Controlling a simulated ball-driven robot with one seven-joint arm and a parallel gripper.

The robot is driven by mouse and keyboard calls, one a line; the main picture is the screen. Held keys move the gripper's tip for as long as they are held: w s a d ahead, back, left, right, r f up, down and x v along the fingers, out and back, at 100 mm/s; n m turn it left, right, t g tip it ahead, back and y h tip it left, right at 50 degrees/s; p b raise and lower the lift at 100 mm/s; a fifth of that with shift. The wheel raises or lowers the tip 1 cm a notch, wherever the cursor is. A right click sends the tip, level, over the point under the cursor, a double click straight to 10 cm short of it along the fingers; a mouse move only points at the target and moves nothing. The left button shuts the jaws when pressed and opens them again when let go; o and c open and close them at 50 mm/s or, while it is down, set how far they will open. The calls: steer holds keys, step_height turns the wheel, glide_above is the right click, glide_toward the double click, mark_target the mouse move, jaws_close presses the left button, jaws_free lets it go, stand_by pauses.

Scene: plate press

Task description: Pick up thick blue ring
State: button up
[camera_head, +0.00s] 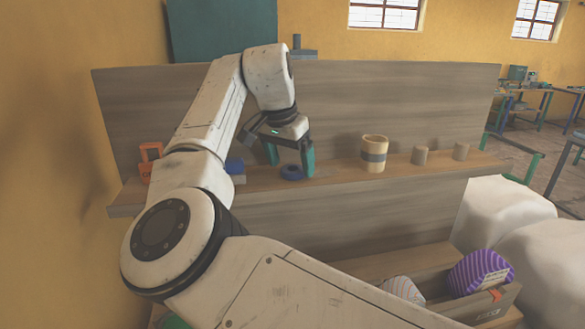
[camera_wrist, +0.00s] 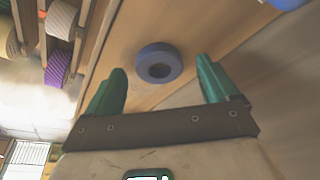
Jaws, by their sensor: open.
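The thick blue ring (camera_head: 291,172) lies flat on the wooden shelf, below my gripper in the head view. In the wrist view the ring (camera_wrist: 159,63) shows whole, with its hole visible, just beyond the fingertips and roughly midway between them. My gripper (camera_head: 291,168) points down over the shelf with its two green fingers spread. In the wrist view my gripper (camera_wrist: 163,78) is open, with nothing held between the fingers. I cannot tell the exact height of the fingertips above the shelf.
A blue item (camera_head: 235,168) and an orange object (camera_head: 150,158) are to the left. A tall back board rises behind.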

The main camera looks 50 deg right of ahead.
steer(key=shift+d+f, duration=0.1)
steer(key=shift+f, duration=0.4)
steer(key=c, duration=1.2)
